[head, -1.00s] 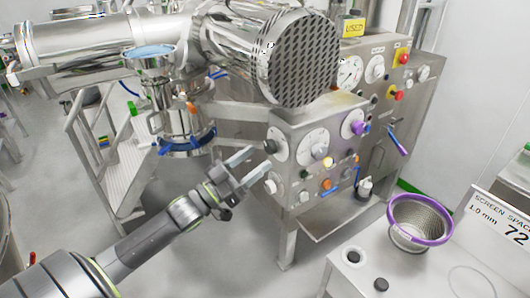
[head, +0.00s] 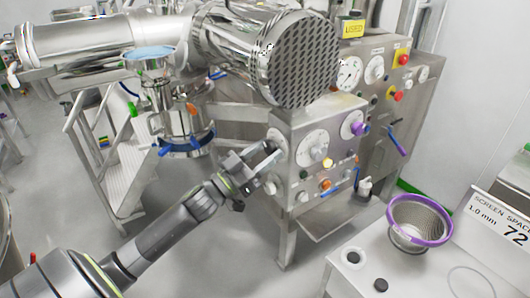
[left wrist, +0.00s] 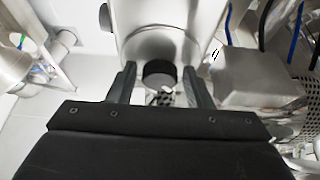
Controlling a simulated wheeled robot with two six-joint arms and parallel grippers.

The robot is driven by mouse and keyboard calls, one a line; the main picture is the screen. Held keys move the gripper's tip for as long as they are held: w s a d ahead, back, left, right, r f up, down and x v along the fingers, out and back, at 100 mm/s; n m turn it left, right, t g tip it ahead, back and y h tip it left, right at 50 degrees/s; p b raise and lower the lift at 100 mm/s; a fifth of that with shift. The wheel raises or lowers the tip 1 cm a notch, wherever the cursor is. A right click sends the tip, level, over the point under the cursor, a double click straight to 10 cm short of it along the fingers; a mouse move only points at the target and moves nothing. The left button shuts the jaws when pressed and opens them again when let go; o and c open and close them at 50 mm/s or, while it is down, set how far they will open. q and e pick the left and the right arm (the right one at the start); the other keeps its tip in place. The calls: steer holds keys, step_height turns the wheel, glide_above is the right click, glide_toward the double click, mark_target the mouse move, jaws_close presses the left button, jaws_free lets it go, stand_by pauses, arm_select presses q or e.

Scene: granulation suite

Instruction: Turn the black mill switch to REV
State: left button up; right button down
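The black mill switch (left wrist: 159,73) is a round black knob on the metal control panel (head: 290,117). In the left wrist view it sits between and slightly beyond the fingertips, with a gap on each side. My left gripper (head: 265,158) is open in front of the panel's left side, and its fingers point at the switch. In the head view the fingers largely cover the switch. The open fingers also show in the left wrist view (left wrist: 159,82). The switch's position marks are not readable. My right gripper is not in view.
The panel carries a white dial (head: 313,148), a purple knob (head: 358,128), a lit yellow button (head: 327,162) and an orange button (head: 325,184). A large steel drum (head: 302,60) overhangs it. A purple-rimmed screen (head: 420,222) stands on a bench at the right.

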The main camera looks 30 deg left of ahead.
arm_select(q)
steer(key=c, duration=0.7)
steer(key=shift+m, duration=0.3)
steer(key=shift+a+f+m+g+h+b, duration=0.15)
steer(key=shift+m+g+h+b, duration=0.35)
steer(key=shift+m+h+b, duration=0.85)
steer(key=m+g, duration=0.1)
steer(key=m, duration=0.1)
steer(key=m+h, duration=0.1)
steer(key=m, duration=0.2)
steer(key=shift+w+a+m+g+b, duration=0.1)
steer(key=shift+m+g+b, duration=0.2)
steer(key=shift+g, duration=0.1)
steer(key=m+g, duration=0.1)
steer(key=m, duration=0.1)
steer(key=m+g+h, duration=0.1)
steer(key=m, duration=0.1)
steer(key=m+b, duration=0.1)
steer(key=m, duration=0.2)
steer(key=shift+a+r+g+h, duration=0.1)
steer(key=shift+r+g+h, duration=0.2)
steer(key=shift+g, duration=0.1)
steer(key=m+g, duration=0.1)
steer(key=m, duration=0.2)
steer(key=shift+r+m, duration=0.15)
steer(key=shift+m, duration=0.2)
steer(key=shift+m+g+y, duration=0.45)
steer(key=shift+m+g, duration=0.25)
steer(key=shift+m, duration=0.7)
